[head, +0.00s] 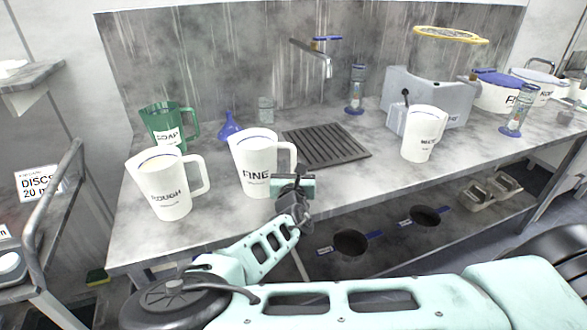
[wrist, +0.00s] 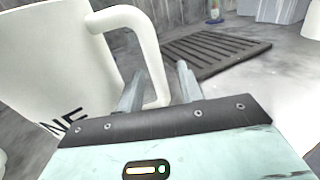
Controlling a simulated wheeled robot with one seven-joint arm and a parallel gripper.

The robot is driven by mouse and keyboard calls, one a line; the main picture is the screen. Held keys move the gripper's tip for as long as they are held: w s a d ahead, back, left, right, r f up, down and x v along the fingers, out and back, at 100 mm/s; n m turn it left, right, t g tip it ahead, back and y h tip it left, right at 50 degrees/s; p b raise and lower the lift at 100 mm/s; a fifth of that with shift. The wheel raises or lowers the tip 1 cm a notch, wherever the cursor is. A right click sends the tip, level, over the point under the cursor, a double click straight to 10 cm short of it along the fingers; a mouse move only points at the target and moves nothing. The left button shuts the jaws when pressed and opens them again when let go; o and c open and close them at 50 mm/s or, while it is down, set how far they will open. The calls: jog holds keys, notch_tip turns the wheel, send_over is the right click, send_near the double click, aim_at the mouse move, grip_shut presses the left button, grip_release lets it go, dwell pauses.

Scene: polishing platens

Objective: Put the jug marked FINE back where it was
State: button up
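The white jug marked FINE (head: 253,160) stands upright on the grey counter, between the jug marked ROUGH (head: 165,185) and the slotted drain mat. Its handle faces right. My gripper (head: 293,185) is at this handle, on the jug's right side. In the wrist view, the FINE jug (wrist: 50,60) fills the left, with part of its lettering hidden by my gripper. The fingers of my gripper (wrist: 160,88) are apart, with the handle between them: one finger inside the loop, one outside. A narrow gap shows at the outer finger.
A green SOAP jug (head: 170,124) and a blue funnel (head: 229,127) stand behind. The dark drain mat (head: 326,145) lies to the right, under the tap (head: 326,62). Another white jug (head: 424,134) stands further right by a grey machine (head: 440,98). The counter's front edge is close.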

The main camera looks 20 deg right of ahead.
jog(key=shift+r, duration=0.1)
jog(key=b+v, duration=0.3)
jog(key=v, duration=0.8)
jog(key=shift+s+a, duration=0.15)
jog(key=shift+s, duration=0.3)
jog(key=shift+s, duration=0.1)
